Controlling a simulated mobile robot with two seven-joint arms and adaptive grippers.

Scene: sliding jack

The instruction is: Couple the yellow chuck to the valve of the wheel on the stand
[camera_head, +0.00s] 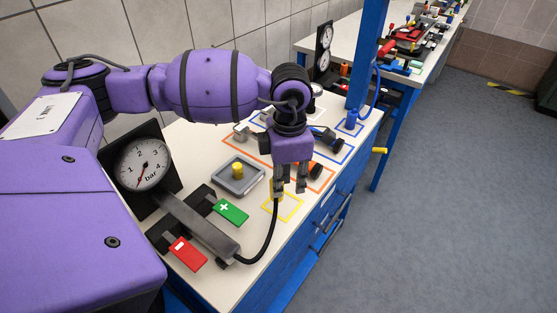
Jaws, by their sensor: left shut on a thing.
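My left gripper (289,186) points down over the yellow outlined square on the bench, with its fingers shut on the yellow chuck (278,191). Only a little of the chuck shows between and below the fingers. A black hose (272,232) runs from the chuck down in a curve to the grey bar beside the pressure gauge (144,164). I cannot clearly make out the wheel on its stand or its valve; several small parts behind the gripper are partly hidden by it. My right gripper is not in view.
A grey tray with a yellow knob (238,168) stands left of the gripper. A green plus pad (230,212) and a red minus pad (188,253) lie in front of the gauge. A blue post (367,55) rises at the bench's far end.

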